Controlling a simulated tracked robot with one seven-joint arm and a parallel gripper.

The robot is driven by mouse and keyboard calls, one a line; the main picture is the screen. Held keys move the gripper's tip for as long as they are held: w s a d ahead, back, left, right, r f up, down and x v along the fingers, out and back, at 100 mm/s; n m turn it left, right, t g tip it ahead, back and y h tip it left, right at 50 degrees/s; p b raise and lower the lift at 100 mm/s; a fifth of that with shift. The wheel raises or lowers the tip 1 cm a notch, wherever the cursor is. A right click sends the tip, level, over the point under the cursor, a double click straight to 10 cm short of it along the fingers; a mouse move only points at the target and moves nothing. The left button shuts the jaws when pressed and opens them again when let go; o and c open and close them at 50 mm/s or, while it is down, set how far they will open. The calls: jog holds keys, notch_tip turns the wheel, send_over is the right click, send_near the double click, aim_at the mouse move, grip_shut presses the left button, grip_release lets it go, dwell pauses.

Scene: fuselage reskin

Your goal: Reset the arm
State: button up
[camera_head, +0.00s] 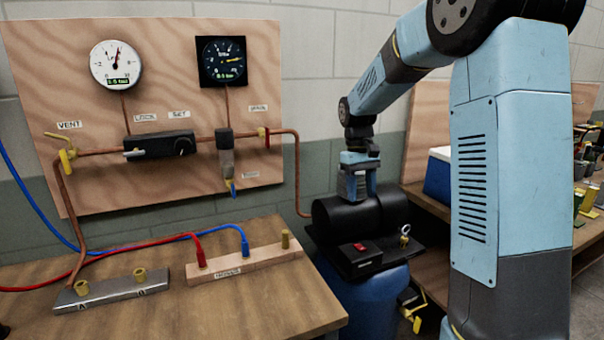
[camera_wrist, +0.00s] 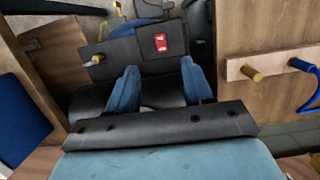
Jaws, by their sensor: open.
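My arm reaches over from the right in the head view, with blue and dark links. My gripper (camera_head: 357,190) points down just above a black cylindrical machine (camera_head: 335,217). In the wrist view my gripper (camera_wrist: 160,75) shows two blue fingers spread apart, with nothing held between them. The black machine (camera_wrist: 165,90) lies beneath and between the fingers; I cannot tell if they touch it. A red switch (camera_head: 360,246) is on the machine's front plate, and it also shows in the wrist view (camera_wrist: 160,42).
A blue drum (camera_head: 375,300) stands under the machine. A wooden bench (camera_head: 250,315) holds a manifold (camera_head: 245,263) with red and blue hoses. A wooden panel (camera_head: 60,100) carries gauges and copper pipes. A blue box (camera_head: 438,175) sits on shelving behind my arm.

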jog(key=s+r+m+t, duration=0.1)
jog(key=s+r+t, duration=0.1)
jog(key=s+r, duration=0.45)
jog(key=s+r+m+t, duration=0.1)
jog(key=s+r+t, duration=0.15)
jog(key=s, duration=0.65)
jog(key=s+m+t+y, duration=0.1)
jog(key=s+t, duration=0.2)
jog(key=s, duration=1.1)
jog(key=shift+d, duration=0.45)
jog(key=shift+f, duration=0.1)
